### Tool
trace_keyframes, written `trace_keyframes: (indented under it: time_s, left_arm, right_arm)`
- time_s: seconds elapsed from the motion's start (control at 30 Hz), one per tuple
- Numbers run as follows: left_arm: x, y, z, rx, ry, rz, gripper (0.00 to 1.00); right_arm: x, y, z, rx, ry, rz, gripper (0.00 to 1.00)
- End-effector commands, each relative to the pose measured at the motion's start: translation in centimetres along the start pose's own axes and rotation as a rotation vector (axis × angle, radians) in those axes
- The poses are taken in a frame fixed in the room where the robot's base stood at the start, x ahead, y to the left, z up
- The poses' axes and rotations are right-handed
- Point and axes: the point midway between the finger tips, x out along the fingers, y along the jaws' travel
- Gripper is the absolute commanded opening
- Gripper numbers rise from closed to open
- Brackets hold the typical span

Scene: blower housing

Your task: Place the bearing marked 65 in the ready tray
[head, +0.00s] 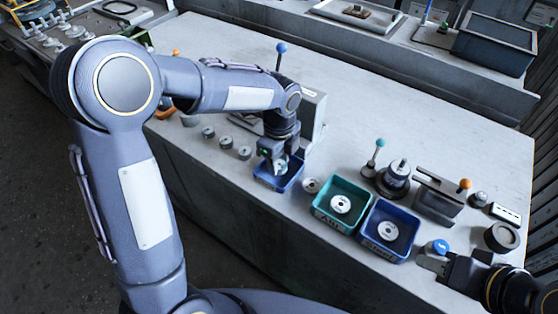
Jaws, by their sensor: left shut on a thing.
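My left gripper (279,165) points down over the left blue tray (292,183). It is shut on a small pale metal piece, apparently a bearing (281,168), low over or inside that tray; the fingers hide part of it. A teal tray (319,210) to the right holds a round bearing (340,204). A second blue tray (405,212) beside it holds another round bearing (388,231). The marks on the bearings and the tray labels are too small to read. My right gripper (430,262) is at the lower right near a blue round cap; its finger opening is unclear.
Several small grey cylinders (226,142) stand left of my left gripper. A grey ring (311,185) lies between the trays. A dark stand (393,180), an orange-knobbed fixture (437,200) and a dark ring (502,237) are at the right.

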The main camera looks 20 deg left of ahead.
Motion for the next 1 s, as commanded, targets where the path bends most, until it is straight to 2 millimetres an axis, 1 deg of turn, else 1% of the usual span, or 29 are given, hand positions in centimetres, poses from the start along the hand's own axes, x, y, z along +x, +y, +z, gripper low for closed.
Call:
trace_keyframes:
  time_s: [0.03, 0.1, 0.33, 0.47, 0.5, 0.63, 0.87, 1.0]
  left_arm:
    - [0.56, 0.02, 0.01, 0.000, 0.000, 0.001, 0.04]
    - [0.93, 0.03, 0.01, 0.000, 0.000, 0.000, 0.04]
    - [0.95, 0.02, 0.00, -0.001, 0.000, -0.001, 0.04]
    - [1.35, 0.02, -0.01, -0.001, 0.000, -0.001, 0.04]
    - [1.25, 0.02, -0.02, -0.001, 0.000, -0.001, 0.39]
    - [1.22, 0.03, -0.02, -0.001, 0.000, -0.001, 0.56]
    - [1.20, 0.02, -0.02, -0.001, 0.000, -0.001, 0.57]
    - [0.61, -0.01, -0.01, -0.002, 0.000, -0.003, 0.57]
  right_arm:
    - [0.01, 0.01, 0.01, 0.000, 0.000, 0.000, 0.36]
    - [0.01, 0.00, 0.01, 0.000, 0.000, 0.000, 0.36]
    - [0.02, 0.01, 0.01, 0.000, 0.000, 0.000, 0.36]
    - [0.26, 0.12, 0.13, 0.000, 0.000, 0.000, 0.36]
    - [0.18, 0.08, 0.09, 0.000, 0.000, 0.000, 0.36]
    - [0.16, 0.07, 0.08, 0.000, 0.000, 0.000, 0.36]
    - [0.15, 0.07, 0.08, 0.000, 0.000, 0.000, 0.36]
    - [-0.07, -0.03, -0.04, 0.000, 0.000, 0.000, 0.36]
